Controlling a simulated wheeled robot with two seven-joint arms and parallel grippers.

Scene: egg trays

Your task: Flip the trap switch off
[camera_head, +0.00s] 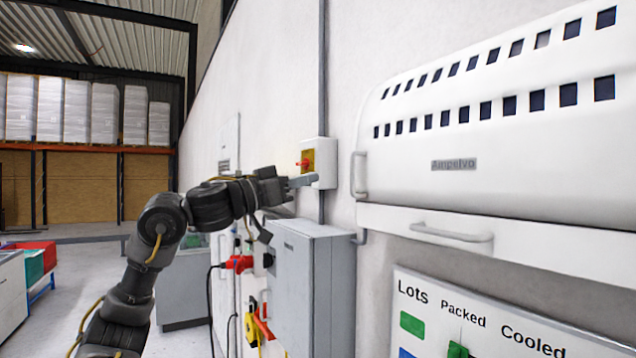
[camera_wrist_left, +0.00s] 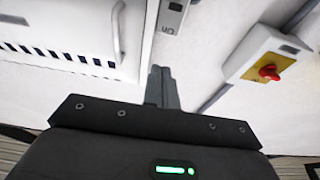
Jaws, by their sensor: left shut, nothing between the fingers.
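The switch box (camera_head: 325,163) is a small white box on the wall with a yellow plate (camera_head: 308,161) and a red knob (camera_head: 303,164). In the left wrist view the red knob (camera_wrist_left: 269,72) sits on the yellow plate at the upper right, apart from the fingers. My left gripper (camera_head: 303,181) is shut and empty, just in front of and slightly below the knob in the head view. In the left wrist view the closed fingers (camera_wrist_left: 161,85) point at the wall, left of the switch box. My right gripper is not in view.
A white vented machine (camera_head: 480,165) with handles juts from the wall at right. A grey cabinet (camera_head: 310,285) is mounted below the switch, with a red plug (camera_head: 238,263) beside it. A conduit (camera_head: 322,70) runs down the wall to the switch box.

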